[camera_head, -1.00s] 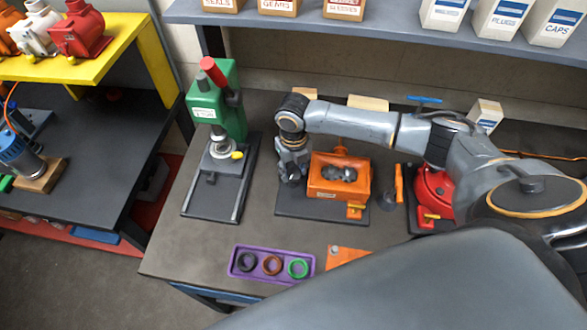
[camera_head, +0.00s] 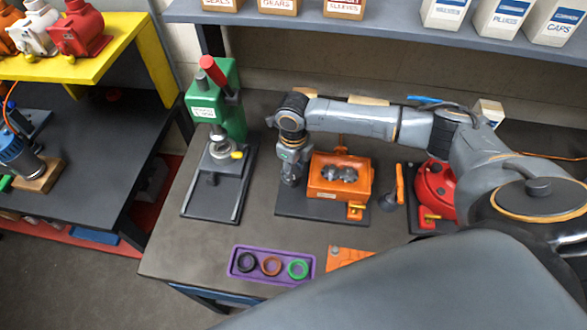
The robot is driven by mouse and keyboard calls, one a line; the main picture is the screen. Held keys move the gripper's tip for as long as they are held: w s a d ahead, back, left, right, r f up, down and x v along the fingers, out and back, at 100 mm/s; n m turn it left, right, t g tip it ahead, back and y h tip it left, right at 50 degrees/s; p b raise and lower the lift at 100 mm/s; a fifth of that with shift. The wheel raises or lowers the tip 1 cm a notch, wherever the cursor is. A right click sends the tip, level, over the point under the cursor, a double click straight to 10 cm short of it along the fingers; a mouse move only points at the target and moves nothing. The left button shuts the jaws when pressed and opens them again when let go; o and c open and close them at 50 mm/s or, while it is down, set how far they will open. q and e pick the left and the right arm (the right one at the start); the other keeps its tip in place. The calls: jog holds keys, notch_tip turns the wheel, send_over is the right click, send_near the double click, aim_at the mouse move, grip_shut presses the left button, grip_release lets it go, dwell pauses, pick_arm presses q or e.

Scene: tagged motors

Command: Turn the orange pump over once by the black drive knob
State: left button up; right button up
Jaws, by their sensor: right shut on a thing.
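The orange pump (camera_head: 357,190) sits on a dark base plate (camera_head: 310,214) on the workbench. Its open top shows two grey rotors (camera_head: 340,173) inside. My right gripper (camera_head: 290,181) points down just left of the pump body and is shut. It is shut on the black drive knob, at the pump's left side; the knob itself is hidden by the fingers. My left gripper is not in view.
A green press (camera_head: 202,107) with a red-handled lever stands left of the pump. A red pump (camera_head: 437,188) stands to the right, partly under my right arm. A purple tray (camera_head: 271,280) with three rings lies in front. An orange plate (camera_head: 340,257) lies beside it.

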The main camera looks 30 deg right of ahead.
aim_at(294, 173)
jog(key=shift+s+f, duration=0.15)
jog(key=o, duration=1.1)
jog(key=shift+o, duration=0.2)
jog(key=shift+r, duration=0.3)
notch_tip(294, 173, up, 12)
jog(key=shift+f, duration=0.2)
